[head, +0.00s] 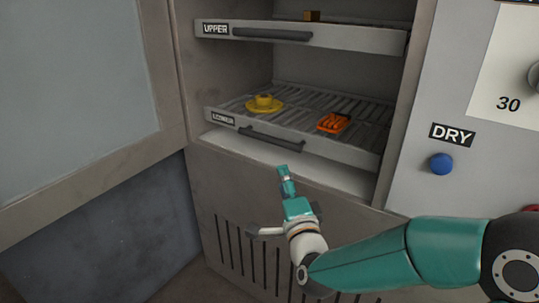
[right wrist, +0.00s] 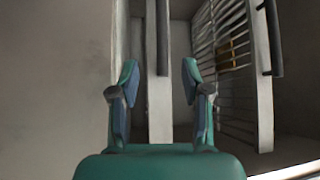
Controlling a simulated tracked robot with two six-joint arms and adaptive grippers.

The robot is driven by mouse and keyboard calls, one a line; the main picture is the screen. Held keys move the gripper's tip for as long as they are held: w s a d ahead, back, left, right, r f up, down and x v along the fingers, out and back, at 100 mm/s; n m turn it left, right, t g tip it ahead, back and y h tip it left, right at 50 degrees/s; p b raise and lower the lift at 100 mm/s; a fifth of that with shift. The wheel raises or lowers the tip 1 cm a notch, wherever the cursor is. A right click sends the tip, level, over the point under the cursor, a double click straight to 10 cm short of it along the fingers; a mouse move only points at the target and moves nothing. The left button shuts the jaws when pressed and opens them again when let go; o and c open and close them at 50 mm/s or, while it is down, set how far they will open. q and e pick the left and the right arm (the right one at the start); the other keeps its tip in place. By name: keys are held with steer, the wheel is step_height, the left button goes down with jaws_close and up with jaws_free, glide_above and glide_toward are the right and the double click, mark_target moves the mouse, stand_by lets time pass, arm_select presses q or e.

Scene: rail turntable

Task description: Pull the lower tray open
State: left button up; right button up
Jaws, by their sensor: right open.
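The lower tray (head: 352,155) is a slatted rack with a pale front, a LOWER label and a dark bar handle (head: 270,138). A yellow cup on a saucer (head: 264,103) and an orange item (head: 333,123) rest on it. My right gripper (head: 284,174) is in front of the cabinet, below the handle in the head view and apart from it. In the right wrist view the right gripper (right wrist: 160,85) is open and empty, with the lower tray's front and its handle (right wrist: 163,38) ahead between the fingers. My left gripper is not in view.
The upper tray (head: 360,39) with its own dark handle (head: 271,33) is above, carrying a small brown block (head: 311,15). An open door (head: 80,80) stands at the left. A panel with a blue button (head: 441,163) and DRY label is at the right.

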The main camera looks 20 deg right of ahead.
mark_target(269, 142)
steer(key=w, duration=0.5)
steer(key=w+d+r, duration=0.1)
steer(key=w, duration=0.5)
steer(key=w+r, duration=0.1)
steer(key=w, duration=0.4)
steer(key=shift+w+d+r, duration=0.15)
steer(key=shift+d, duration=0.25)
jaws_close()
steer(key=shift+a, duration=0.2)
